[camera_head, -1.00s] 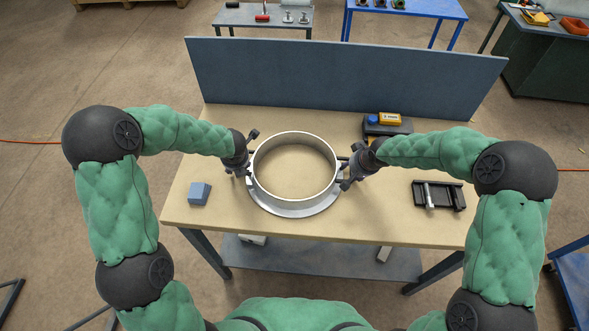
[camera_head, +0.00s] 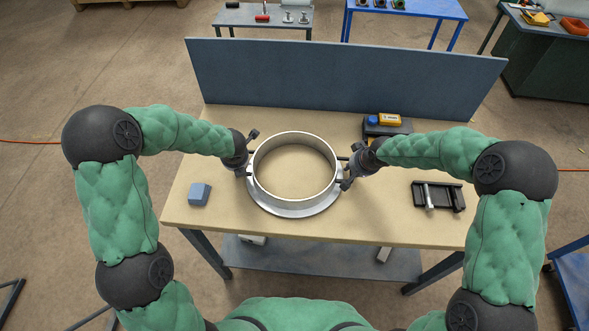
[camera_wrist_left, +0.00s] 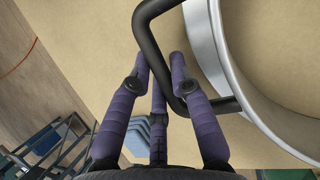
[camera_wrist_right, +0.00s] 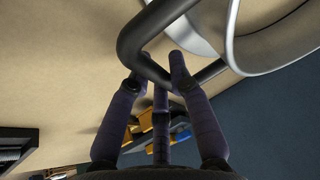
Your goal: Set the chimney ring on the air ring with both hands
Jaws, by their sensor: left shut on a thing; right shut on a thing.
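The chimney ring (camera_head: 296,194) is a tall silver band with a dark handle on each side. It sits over the flat silver air ring (camera_head: 293,214), whose rim shows below its front edge; I cannot tell whether the two touch. My left gripper (camera_head: 246,168) is shut on the left handle, a dark bent bar (camera_wrist_left: 158,50) in the left wrist view. My right gripper (camera_head: 346,173) is shut on the right handle (camera_wrist_right: 140,62), seen in the right wrist view. The back of the air ring is hidden by the chimney ring.
All this is on a tan table (camera_head: 215,222) with a blue-grey panel (camera_head: 340,75) behind. A blue block (camera_head: 199,194) lies at left. A black tray (camera_head: 438,196) lies at right. A yellow and blue item (camera_head: 387,121) is behind my right gripper. The front table strip is clear.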

